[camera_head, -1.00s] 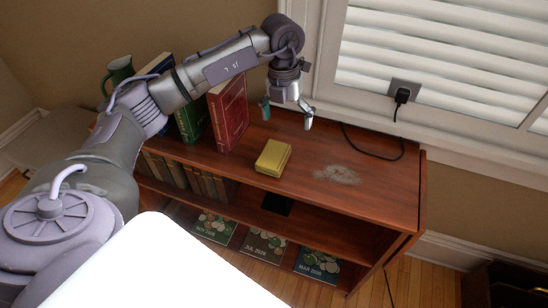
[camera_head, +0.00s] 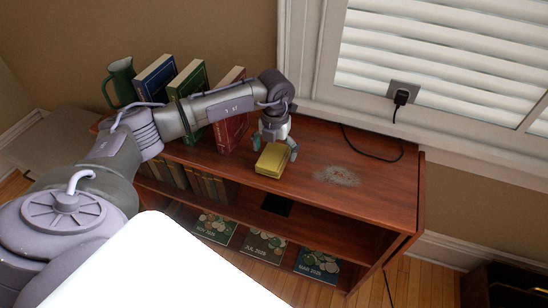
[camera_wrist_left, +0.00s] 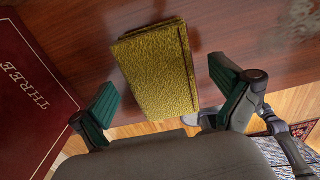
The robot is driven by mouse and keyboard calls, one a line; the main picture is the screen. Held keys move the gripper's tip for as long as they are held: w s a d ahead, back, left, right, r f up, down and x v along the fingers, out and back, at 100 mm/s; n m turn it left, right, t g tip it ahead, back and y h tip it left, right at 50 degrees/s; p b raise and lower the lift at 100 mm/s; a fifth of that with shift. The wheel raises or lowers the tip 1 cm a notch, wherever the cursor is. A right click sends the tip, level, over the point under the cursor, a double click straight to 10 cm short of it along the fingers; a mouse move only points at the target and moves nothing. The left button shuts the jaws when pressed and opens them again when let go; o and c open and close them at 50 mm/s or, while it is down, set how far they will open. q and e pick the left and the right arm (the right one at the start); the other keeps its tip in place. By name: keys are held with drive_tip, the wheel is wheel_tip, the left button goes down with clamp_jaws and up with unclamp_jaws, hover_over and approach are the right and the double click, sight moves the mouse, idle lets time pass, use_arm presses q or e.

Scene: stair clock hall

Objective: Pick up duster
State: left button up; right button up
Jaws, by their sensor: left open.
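The duster is a folded yellow cloth (camera_head: 272,160) lying on the wooden shelf top. It also shows in the left wrist view (camera_wrist_left: 158,70), ahead of and between the finger pads. My left gripper (camera_head: 275,146) is open, just behind and above the duster, with a fingertip to each side of its far end. In the left wrist view the two green pads of the left gripper (camera_wrist_left: 168,98) are wide apart, and nothing is held. I cannot tell whether a pad touches the cloth. My right gripper is not in view.
Red (camera_head: 230,130), green (camera_head: 190,90) and blue (camera_head: 155,78) books and a green jug (camera_head: 120,82) stand left of the duster. A dust patch (camera_head: 337,175) and a black cord (camera_head: 375,155) are to the right. Bare top (camera_head: 385,190) lies at the right end.

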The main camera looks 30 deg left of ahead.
sight(275, 153)
use_arm(q)
drive_tip(key=shift+d+f, duration=0.1)
drive_tip(key=shift+f, duration=0.5)
drive_tip(key=c, duration=1.1)
drive_tip(key=shift+r, duration=0.2)
drive_tip(key=shift+r, duration=0.25)
wheel_tip(275, 153, up, 4)
drive_tip(key=shift+f, duration=0.2)
drive_tip(key=s+d+r+b, duration=0.1)
drive_tip(key=s+d+r, duration=0.5)
drive_tip(key=d, duration=0.3)
drive_tip(key=shift+s+d+r, duration=0.15)
drive_tip(key=shift+s+r, duration=0.2)
drive_tip(key=shift+s, duration=0.15)
